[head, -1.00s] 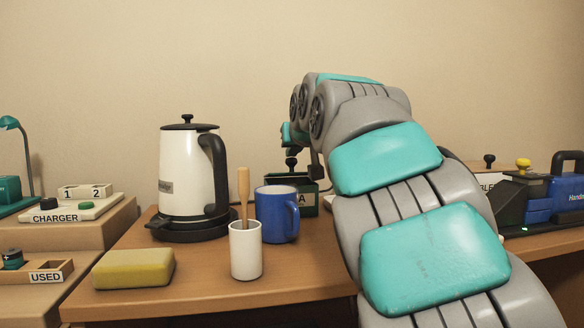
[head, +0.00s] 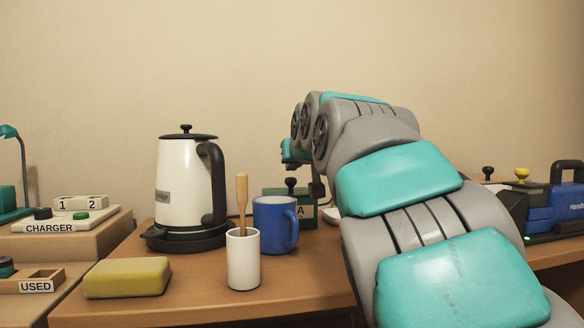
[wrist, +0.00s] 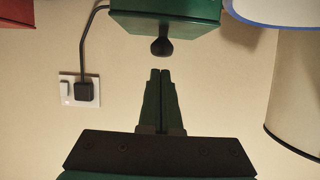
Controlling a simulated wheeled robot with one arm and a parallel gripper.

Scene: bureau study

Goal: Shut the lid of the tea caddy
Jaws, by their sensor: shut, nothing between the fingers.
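The tea caddy (head: 308,206) is a dark green box with a label whose visible letter is A, behind the blue mug. Its black knob (head: 291,184) stands on the lid, which looks down or nearly down; the mug and my arm hide part of the caddy, so I cannot tell if it is fully shut. The caddy also shows upside down at the top of the wrist view (wrist: 165,20), its knob (wrist: 161,47) pointing at my gripper. My gripper (wrist: 160,71) is shut and empty, its fingertips a little apart from the knob. In the head view the fingertips are hidden.
The blue mug (head: 272,225), white cup with wooden stick (head: 243,262) and white kettle (head: 184,185) stand left of the caddy, near it. A yellow sponge (head: 127,278) lies front left. A wall socket (wrist: 80,91) is behind. Blue equipment (head: 567,205) stands far right.

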